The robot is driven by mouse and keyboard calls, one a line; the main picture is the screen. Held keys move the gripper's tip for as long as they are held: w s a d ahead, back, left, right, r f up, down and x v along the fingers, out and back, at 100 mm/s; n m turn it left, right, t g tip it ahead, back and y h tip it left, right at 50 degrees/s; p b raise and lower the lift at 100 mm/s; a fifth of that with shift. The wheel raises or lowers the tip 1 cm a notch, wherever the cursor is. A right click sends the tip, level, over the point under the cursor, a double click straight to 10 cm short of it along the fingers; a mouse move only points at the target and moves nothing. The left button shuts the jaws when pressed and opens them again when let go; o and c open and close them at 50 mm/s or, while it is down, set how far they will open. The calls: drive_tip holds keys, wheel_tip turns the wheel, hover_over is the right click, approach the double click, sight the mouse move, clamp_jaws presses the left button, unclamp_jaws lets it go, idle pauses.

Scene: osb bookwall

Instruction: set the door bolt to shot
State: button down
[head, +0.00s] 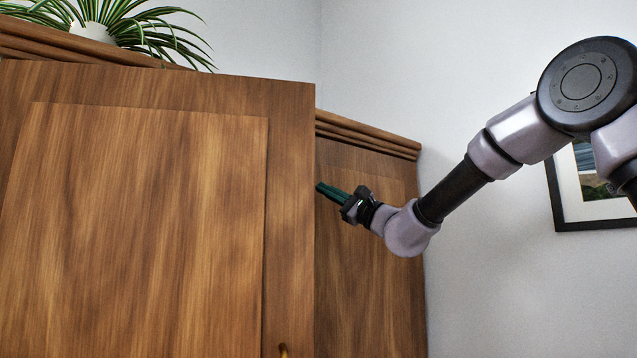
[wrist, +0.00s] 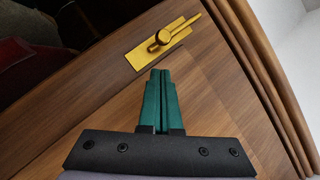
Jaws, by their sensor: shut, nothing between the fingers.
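The door bolt (wrist: 163,41) shows in the wrist view as a brass plate with a round knob and a thin rod. The rod reaches past the plate's upper right end toward the moulding; I cannot tell whether it enters anything. The bolt sits on a wooden door panel (wrist: 208,85). My gripper (wrist: 160,72) has green fingers, shut together and empty, pointing toward the plate and just short of it in the picture. In the head view my gripper (head: 321,188) is at the edge of the near wooden door (head: 190,200), which hides the bolt.
The near door stands out in front of the right cabinet panel (head: 365,290). A moulded cornice (head: 370,136) runs along the top. A potted plant (head: 125,25) stands on the cabinet. A framed picture (head: 562,200) hangs at right. A dark opening (wrist: 60,50) lies left of the bolt.

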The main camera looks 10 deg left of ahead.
drive_tip(key=shift+s+a+r, duration=0.8)
drive_tip(key=shift+a+r, duration=0.05)
drive_tip(key=shift+r, duration=0.25)
drive_tip(key=shift+r, duration=0.1)
wheel_tip(320, 180, up, 3)
drive_tip(key=shift+r, duration=0.1)
